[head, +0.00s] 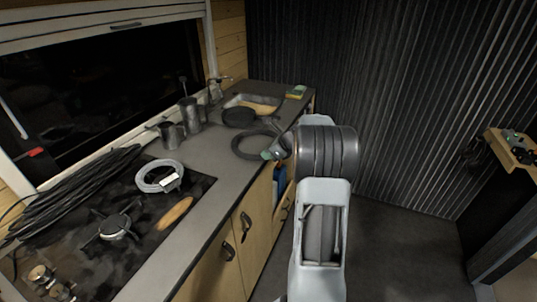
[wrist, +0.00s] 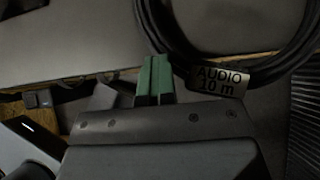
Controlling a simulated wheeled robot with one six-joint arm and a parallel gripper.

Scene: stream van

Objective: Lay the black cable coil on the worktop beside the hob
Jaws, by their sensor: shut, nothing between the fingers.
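The black cable coil (head: 240,152) lies on the grey worktop (head: 213,158), between the hob (head: 150,238) and the sink, close to the front edge. In the wrist view the coil (wrist: 146,32) carries a tag reading "AUDIO 10 m" (wrist: 220,79), which shows near the worktop edge. My gripper (head: 268,155) is at the coil's near side. Its green fingertips (wrist: 154,72) are together with nothing between them, just left of the tag. I cannot tell whether they touch the cable. My wrist hides part of the coil's right side in the head view.
A grey cable coil (head: 147,184) with a white tag and a brown oval piece (head: 175,213) lie on the hob. A thick black cable bundle (head: 70,190) lies along the back left. Metal pots (head: 171,136), a dark pan (head: 238,118) and the sink (head: 268,101) stand farther back.

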